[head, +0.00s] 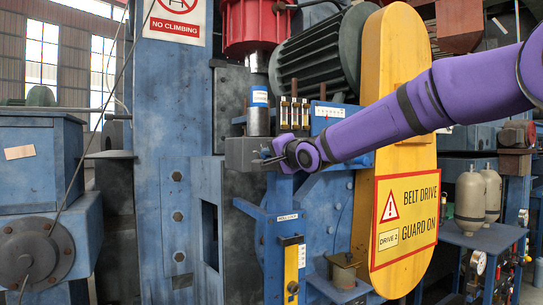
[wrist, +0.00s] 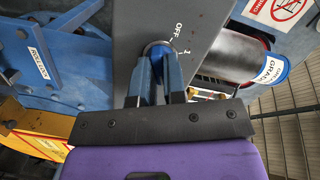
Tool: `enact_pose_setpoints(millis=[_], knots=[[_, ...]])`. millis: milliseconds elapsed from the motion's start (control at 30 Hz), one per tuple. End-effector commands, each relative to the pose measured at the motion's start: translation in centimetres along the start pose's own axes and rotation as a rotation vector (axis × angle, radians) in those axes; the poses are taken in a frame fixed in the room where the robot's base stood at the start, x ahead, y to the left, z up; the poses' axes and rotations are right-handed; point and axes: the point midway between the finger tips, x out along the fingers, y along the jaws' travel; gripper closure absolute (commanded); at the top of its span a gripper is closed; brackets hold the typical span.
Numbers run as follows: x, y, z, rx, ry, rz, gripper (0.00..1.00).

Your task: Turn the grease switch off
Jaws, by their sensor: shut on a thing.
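The grease switch is a round rotary knob (wrist: 157,47) on the face of a grey box (wrist: 205,35) in the wrist view. White marks beside it read "OFF" and "1". My gripper (wrist: 158,65) has its blue fingers shut on the knob, one on each side. The fingers cover most of the knob, so I cannot tell which mark it points to. In the head view the grey box (head: 240,153) sits under a metal cylinder, and my gripper (head: 268,158) reaches its front from the right. The knob itself is hidden there.
A yellow belt guard (head: 400,170) with a warning sign stands behind my arm. A metal cylinder (head: 259,115) with a blue-and-white label rises above the box, near small glass gauges (head: 294,113). A blue bracket (head: 287,222) stands below. Open space lies in front.

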Motion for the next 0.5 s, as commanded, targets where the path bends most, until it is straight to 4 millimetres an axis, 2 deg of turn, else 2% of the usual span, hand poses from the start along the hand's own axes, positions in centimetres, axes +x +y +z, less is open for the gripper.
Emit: enact_pose_setpoints(millis=[500], knots=[[0.01, -0.12, 0.12, -0.477, -0.001, 0.053, 1.00]])
